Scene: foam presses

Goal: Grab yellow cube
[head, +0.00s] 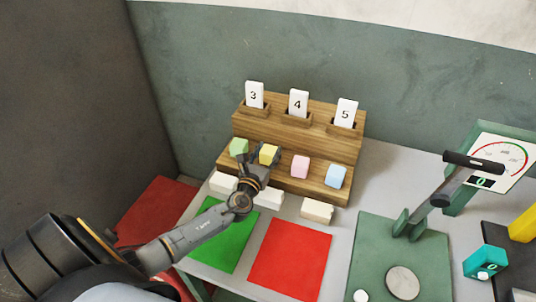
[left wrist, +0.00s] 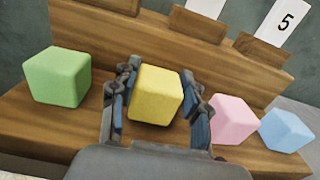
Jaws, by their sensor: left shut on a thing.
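The yellow cube (head: 268,154) sits at the lower step of the wooden stand (head: 318,137), between a green cube (head: 239,147) and a pink cube (head: 300,167). My left gripper (head: 262,161) reaches it from the front and is shut on it. In the left wrist view the yellow cube (left wrist: 155,95) lies between the two fingers of my left gripper (left wrist: 157,110), one at each side. I cannot tell whether the cube is lifted off the step. My right gripper is not in view.
A blue cube (head: 336,176) stands right of the pink one. Cards 3, 4 and 5 stand on the upper step. White blocks (head: 317,210), a green mat (head: 226,238) and a red mat (head: 290,252) lie in front. A green press (head: 402,250) stands at right.

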